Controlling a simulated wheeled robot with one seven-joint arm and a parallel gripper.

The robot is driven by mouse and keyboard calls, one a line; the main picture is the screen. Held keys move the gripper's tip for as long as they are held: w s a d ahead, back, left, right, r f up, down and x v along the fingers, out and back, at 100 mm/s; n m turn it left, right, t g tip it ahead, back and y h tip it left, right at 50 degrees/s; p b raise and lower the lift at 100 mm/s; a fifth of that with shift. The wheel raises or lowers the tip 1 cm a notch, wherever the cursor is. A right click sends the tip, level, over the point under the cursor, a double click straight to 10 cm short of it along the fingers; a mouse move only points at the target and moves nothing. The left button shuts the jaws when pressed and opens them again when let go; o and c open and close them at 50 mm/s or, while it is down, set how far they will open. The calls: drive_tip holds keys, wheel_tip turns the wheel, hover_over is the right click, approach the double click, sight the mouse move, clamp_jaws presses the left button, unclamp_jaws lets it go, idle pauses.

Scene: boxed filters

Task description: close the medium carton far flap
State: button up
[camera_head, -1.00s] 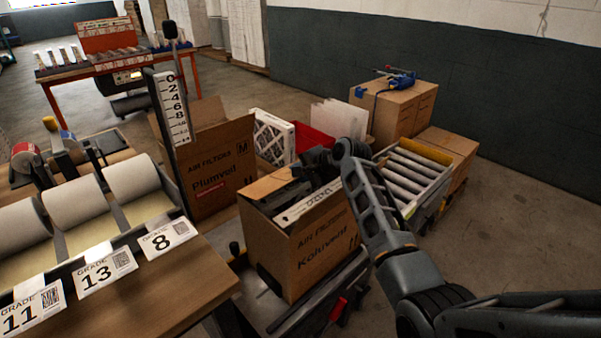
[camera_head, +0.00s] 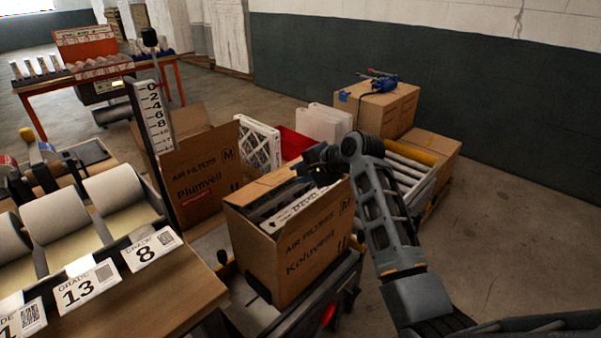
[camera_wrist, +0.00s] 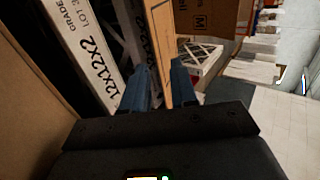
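The open carton marked "AIR FILTERS Koluvent" and M (camera_head: 292,245) stands on a cart, with white-edged filters (camera_head: 290,210) upright inside. A tan flap (camera_head: 257,188) shows along its back-left top edge, tilted over the opening. My gripper (camera_head: 312,162) is at the carton's back top corner, its fingers mostly hidden by my wrist in the head view. In the wrist view my gripper (camera_wrist: 160,82) has its two fingers apart, with a cardboard edge (camera_wrist: 158,40) running between or just beyond the tips. Contact cannot be told. A printed filter (camera_wrist: 88,45) lies to the left.
Another open carton, "Plumveil" (camera_head: 200,180), stands behind to the left. A white pleated filter (camera_head: 259,146) and a red bin (camera_head: 294,142) are behind the carton. A roller conveyor (camera_head: 410,178) lies to the right, and a bench with grade cards (camera_head: 190,285) front left.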

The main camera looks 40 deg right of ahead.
drive_tip(key=shift+w+a+r, duration=0.1)
drive_tip(key=shift+w+r, duration=0.05)
drive_tip(key=shift+c, duration=0.8)
drive_tip(key=w+a+r+n+g, duration=0.1)
drive_tip(key=n, duration=0.1)
drive_tip(key=w+a+r+n+g+y, duration=0.1)
drive_tip(key=w+r+n, duration=0.1)
drive_tip(key=n, duration=0.1)
drive_tip(key=w+a+r+n+g, duration=0.1)
drive_tip(key=w+r+n, duration=0.1)
drive_tip(key=n, duration=0.1)
drive_tip(key=shift+a+r+y, duration=0.1)
drive_tip(key=shift+r+y, duration=0.05)
drive_tip(key=shift+y, duration=0.15)
clamp_jaws()
wheel_tip(320, 180, up, 8)
drive_tip(key=s+d+f+n+g+h, duration=0.1)
drive_tip(key=d+n+g+h, duration=0.1)
drive_tip(key=n+g, duration=0.6)
drive_tip(key=n+t+p, duration=0.2)
drive_tip(key=p, duration=0.1)
approach(287, 179)
drive_tip(key=f, duration=0.2)
drive_tip(key=w+f, duration=0.1)
drive_tip(key=f, duration=0.2)
drive_tip(key=shift+w+d+f, duration=0.1)
drive_tip(key=shift+f, duration=0.65)
